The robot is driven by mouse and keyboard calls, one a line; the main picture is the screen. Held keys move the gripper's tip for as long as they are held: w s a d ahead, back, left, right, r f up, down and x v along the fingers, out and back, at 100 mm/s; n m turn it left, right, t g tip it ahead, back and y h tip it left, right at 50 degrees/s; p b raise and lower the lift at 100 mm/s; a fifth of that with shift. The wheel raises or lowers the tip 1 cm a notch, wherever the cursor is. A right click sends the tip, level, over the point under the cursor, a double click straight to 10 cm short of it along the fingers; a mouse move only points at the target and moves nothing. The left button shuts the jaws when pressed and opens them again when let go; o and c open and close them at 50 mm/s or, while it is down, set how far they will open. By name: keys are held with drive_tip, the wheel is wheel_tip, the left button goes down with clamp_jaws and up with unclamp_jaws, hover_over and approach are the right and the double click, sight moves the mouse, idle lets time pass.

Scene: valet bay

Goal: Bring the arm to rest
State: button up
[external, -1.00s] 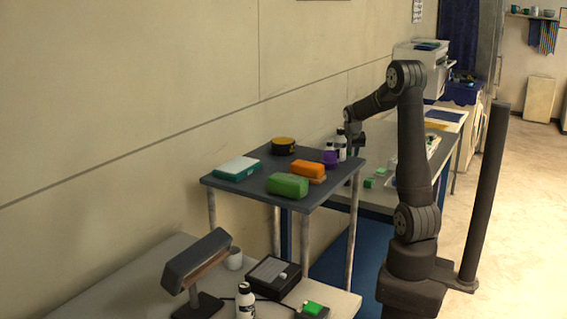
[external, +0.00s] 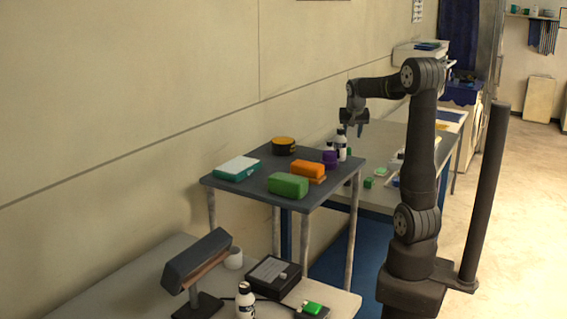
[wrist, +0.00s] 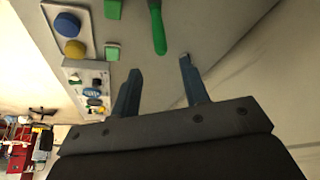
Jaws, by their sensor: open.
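My arm (external: 424,150) stands upright at the right in the external view, with its forearm reaching left. My gripper (external: 354,130) hangs pointing down, above and behind the far right corner of the small raised table, apart from the bottles there. In the wrist view my gripper (wrist: 157,75) is open, with both fingers apart and nothing between them. A green-handled item (wrist: 157,28) lies on the grey surface beyond the fingertips.
A dark post (external: 487,195) rises at right.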

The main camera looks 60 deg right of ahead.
sight(349, 149)
drive_tip(key=x, duration=1.2)
drive_tip(key=shift+a+f, duration=0.1)
drive_tip(key=shift+f, duration=0.05)
wheel_tip(349, 149, up, 2)
drive_tip(key=shift+r, duration=1.05)
